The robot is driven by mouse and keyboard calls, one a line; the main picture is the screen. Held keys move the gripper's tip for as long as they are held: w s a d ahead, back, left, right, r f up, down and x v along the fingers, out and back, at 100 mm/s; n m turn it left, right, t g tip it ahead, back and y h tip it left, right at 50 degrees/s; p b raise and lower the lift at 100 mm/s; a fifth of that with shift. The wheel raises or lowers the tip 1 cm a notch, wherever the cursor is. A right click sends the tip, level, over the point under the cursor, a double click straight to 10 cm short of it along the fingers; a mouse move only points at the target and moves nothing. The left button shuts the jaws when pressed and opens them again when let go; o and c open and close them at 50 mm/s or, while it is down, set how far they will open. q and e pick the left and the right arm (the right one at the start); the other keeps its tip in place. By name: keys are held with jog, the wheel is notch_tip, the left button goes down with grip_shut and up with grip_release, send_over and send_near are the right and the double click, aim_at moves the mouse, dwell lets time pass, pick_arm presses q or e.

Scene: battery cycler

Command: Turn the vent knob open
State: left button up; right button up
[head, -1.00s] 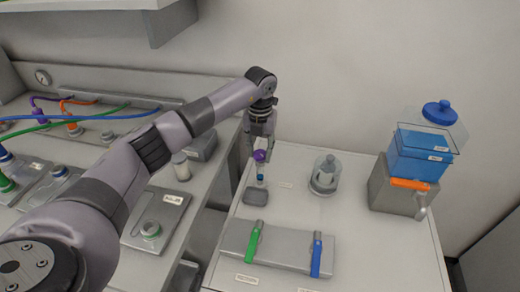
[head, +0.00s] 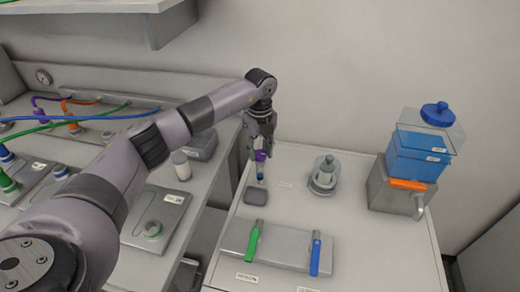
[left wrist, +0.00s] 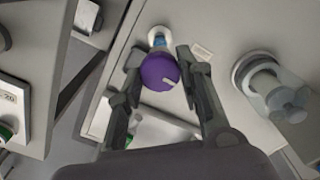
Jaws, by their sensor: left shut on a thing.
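The vent knob (left wrist: 158,72) is purple and round with a pale mark on its face. It sits on a short post with a blue part (head: 259,169), on the right-hand bench. In the head view the knob (head: 260,156) is partly hidden by my left gripper (head: 261,148), which comes down on it from above. In the left wrist view my left gripper (left wrist: 160,66) has one finger on each side of the knob and is shut on it. My right gripper is not in view.
A clear domed vessel (head: 323,176) stands right of the knob. A grey plate with a green handle (head: 254,243) and a blue handle (head: 315,254) lies in front. A blue tank (head: 415,155) with an orange lever (head: 408,184) stands far right. The wall is close behind.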

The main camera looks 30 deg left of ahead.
aim_at(260, 154)
pick_arm(q)
jog(key=shift+n, duration=0.3)
jog(key=o, duration=1.2)
jog(key=shift+c, duration=0.2)
jog(key=shift+r, duration=0.1)
notch_tip(260, 154, up, 12)
jog(key=shift+f, duration=0.2)
